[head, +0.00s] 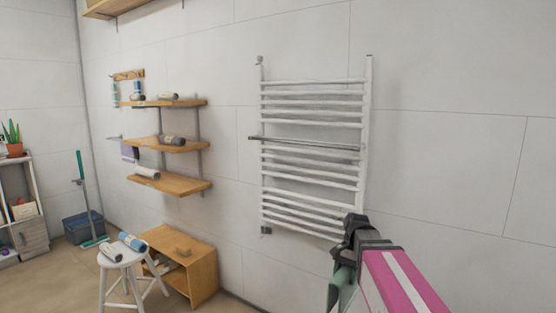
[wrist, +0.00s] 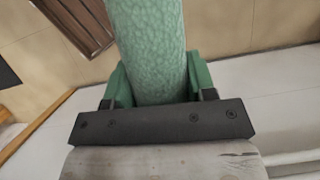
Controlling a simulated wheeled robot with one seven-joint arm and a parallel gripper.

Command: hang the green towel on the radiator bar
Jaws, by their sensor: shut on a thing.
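The green towel (wrist: 148,40), rolled and with a textured surface, is between the green fingers of my gripper (wrist: 158,85) in the wrist view. The gripper is shut on it; its far end runs out of the picture. In the head view, green shows at my gripper (head: 342,284) at the lower right, but I cannot tell towel from fingers there. The white ladder radiator (head: 312,185) is on the wall. A grey radiator bar (head: 305,142) crosses its front at mid-height and looks empty. My gripper appears below and right of the bar, apart from it.
Wooden shelves (head: 168,185) with rolled towels are on the wall left of the radiator. Below stand a wooden cabinet (head: 203,278) and a white stool (head: 120,262) holding rolled towels. The wall right of the radiator is bare.

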